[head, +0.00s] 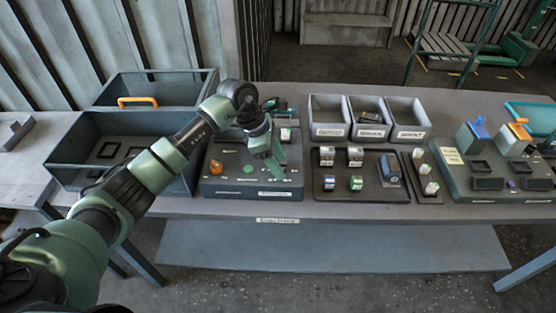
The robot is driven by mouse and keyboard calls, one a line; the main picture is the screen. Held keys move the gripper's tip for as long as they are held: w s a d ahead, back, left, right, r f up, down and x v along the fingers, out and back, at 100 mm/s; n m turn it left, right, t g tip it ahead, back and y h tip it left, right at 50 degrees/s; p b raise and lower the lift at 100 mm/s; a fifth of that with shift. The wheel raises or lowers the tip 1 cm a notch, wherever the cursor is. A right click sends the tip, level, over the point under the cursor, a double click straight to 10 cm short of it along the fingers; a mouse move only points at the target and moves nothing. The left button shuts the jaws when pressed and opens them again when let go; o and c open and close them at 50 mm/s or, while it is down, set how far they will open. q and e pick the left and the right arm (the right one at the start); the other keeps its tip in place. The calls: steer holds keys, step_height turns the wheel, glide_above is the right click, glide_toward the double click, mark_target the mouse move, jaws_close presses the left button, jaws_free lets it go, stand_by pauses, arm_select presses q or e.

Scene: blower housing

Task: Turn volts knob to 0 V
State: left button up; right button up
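A dark test panel (240,184) with small controls and white labels sits on the bench, left of the middle. An orange dome (216,167) is at its left and a green button (249,169) near its middle. My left gripper (276,165) reaches down over the panel's right half, fingers low near its top face. I cannot tell whether it touches anything or how far its fingers are apart. The volts knob cannot be made out; the gripper covers part of the panel. My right gripper is out of view.
A deep grey bin (66,165) with an orange-handled part stands left of the panel. Right of it lies a dark tray (335,190) with several small blocks, with grey bins (328,127) behind. A fixture (480,183) with blue and orange clamps stands far right.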

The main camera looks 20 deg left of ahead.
arm_select(q)
jaws_close()
